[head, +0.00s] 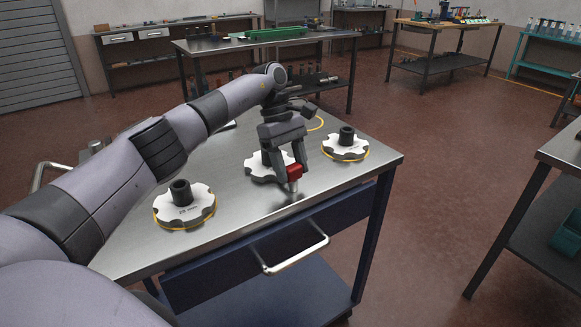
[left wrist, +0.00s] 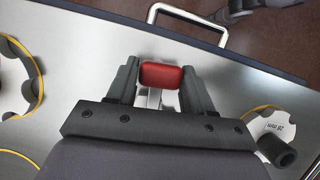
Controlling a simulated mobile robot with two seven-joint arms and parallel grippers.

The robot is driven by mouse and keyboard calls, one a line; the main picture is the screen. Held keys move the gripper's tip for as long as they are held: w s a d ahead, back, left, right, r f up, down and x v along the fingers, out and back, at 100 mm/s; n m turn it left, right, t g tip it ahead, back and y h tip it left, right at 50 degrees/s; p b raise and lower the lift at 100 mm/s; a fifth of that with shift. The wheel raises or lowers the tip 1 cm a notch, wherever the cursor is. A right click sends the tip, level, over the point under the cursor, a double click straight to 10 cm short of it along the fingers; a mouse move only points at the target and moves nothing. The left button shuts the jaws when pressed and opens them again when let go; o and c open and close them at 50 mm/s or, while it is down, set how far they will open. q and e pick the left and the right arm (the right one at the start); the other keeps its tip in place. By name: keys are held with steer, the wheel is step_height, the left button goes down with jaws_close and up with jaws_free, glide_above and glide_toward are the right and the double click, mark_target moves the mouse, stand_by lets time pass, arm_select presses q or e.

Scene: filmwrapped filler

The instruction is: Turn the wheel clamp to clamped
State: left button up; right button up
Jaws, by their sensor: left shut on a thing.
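The red handle (head: 294,173) of a small metal clamp stands near the front edge of the steel cart top. My left gripper (head: 292,168) reaches down over it and is shut on it. In the left wrist view the red handle (left wrist: 161,75) sits between the two dark fingers of the left gripper (left wrist: 160,85), with a bright metal stem below it. The clamp's lower part is mostly hidden, so I cannot tell whether it is clamped. My right gripper is in neither view.
White notched wheels with black hubs stand left (head: 185,207), behind (head: 262,168) and right (head: 346,147) of the clamp. Yellow rings mark the steel top. A drawer handle (head: 295,256) juts out in front. Other benches stand behind, across open floor.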

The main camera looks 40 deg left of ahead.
arm_select(q)
steer(key=shift+m+g, duration=0.3)
steer(key=shift+m, duration=0.3)
steer(key=shift+c, duration=0.5)
steer(key=o, duration=1.1)
steer(key=shift+c, duration=0.2)
steer(key=shift+r, duration=0.1)
